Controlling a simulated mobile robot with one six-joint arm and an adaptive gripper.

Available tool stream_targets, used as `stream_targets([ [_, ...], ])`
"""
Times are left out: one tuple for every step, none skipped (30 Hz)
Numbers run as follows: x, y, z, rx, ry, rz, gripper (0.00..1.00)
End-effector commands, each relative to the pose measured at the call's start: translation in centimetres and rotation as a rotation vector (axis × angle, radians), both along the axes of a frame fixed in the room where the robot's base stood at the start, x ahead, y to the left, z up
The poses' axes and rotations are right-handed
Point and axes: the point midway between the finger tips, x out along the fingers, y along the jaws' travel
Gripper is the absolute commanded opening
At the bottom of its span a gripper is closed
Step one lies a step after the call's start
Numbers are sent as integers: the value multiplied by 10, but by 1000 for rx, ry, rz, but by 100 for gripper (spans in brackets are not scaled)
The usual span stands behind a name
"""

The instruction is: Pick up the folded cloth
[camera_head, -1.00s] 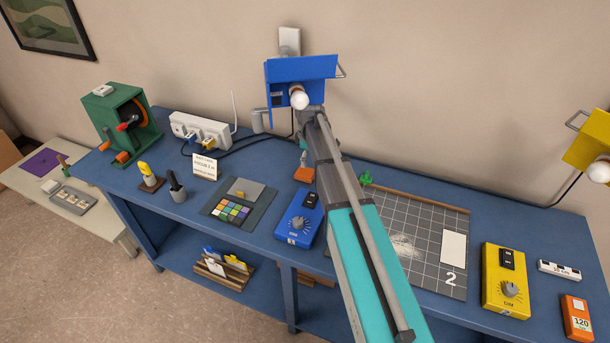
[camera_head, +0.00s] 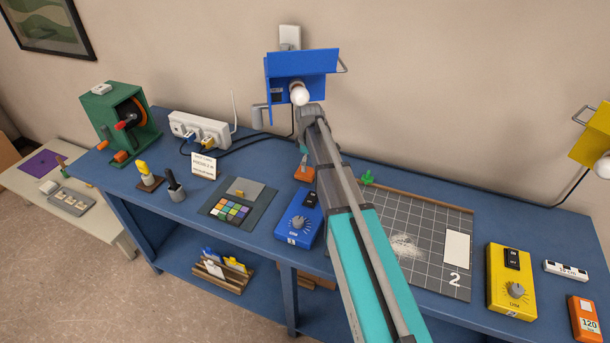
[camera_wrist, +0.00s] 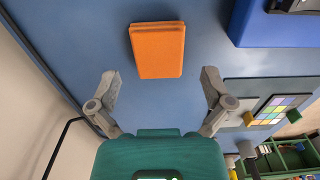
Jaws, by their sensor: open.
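The folded cloth (camera_wrist: 158,50) is a flat orange rectangle lying on the blue bench top in the wrist view. In the head view the folded cloth (camera_head: 304,174) is a small orange patch just left of my arm, behind the blue dimmer box. My gripper (camera_wrist: 159,82) is open and empty in the wrist view. Its two grey fingers are spread wider than the cloth, which lies beyond and between the tips. In the head view my arm hides most of the gripper.
The blue dimmer box (camera_head: 299,218) stands close to the cloth. A blue lamp housing (camera_head: 302,70) hangs above and behind. The colour chart (camera_head: 230,208) lies left, the grey grid mat (camera_head: 420,225) right. The wall bounds the back of the bench (camera_head: 255,165).

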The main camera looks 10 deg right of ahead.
Motion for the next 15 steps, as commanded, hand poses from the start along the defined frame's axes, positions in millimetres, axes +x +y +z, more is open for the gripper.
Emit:
stream_targets([
  [1,0,-5,0,0,0,100],
  [1,0,-7,0,0,0,100],
  [2,0,-10,0,0,0,100],
  [2,0,-12,0,0,0,100],
  [2,0,-15,0,0,0,100],
  [3,0,-18,0,0,-1,100],
  [3,0,-20,0,0,-1,100],
  [4,0,-23,0,0,-1,100],
  [4,0,-26,0,0,-1,100],
  [5,0,-28,0,0,-1,100],
  [5,0,-30,0,0,-1,100],
  [5,0,-34,0,0,-1,100],
  [5,0,-36,0,0,-1,100],
  [5,0,-38,0,0,-1,100],
  [5,0,-40,0,0,-1,100],
])
